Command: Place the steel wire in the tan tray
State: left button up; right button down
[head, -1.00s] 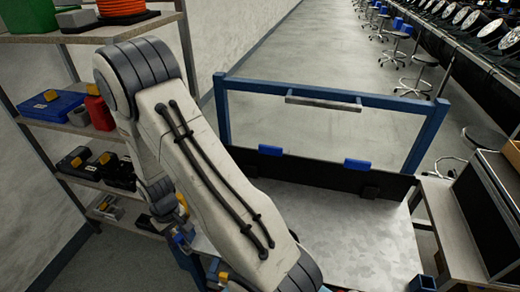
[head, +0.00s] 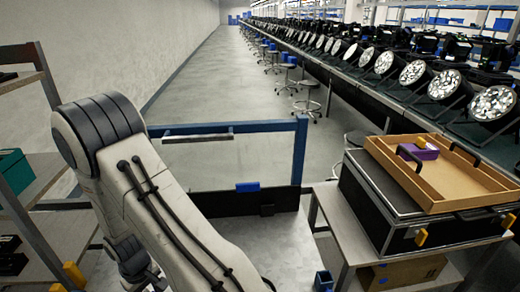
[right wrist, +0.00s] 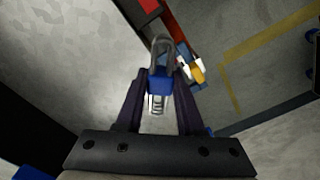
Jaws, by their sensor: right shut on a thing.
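The tan tray (head: 452,178) lies on a black case at the right of the head view. A small purple box (head: 420,151) sits inside it near its back left, and the rest of its floor looks bare. In the right wrist view my right gripper (right wrist: 160,82) is shut on a looped grey bundle with a blue band, which looks like the steel wire (right wrist: 161,52). The wire sticks out above and below the fingers. My right gripper does not show in the head view. My left gripper is in neither view now.
The black case (head: 373,197) stands on a grey table (head: 335,212) at the right. A blue-framed bench (head: 228,128) is in the middle, shelves (head: 35,190) are at the left. Stage lights (head: 430,82) line the right, with open floor (head: 215,85) beyond the bench.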

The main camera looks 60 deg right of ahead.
aim_at(460, 193)
jog(key=z, duration=0.05)
jog(key=k, duration=1)
jog(key=z, duration=1.7)
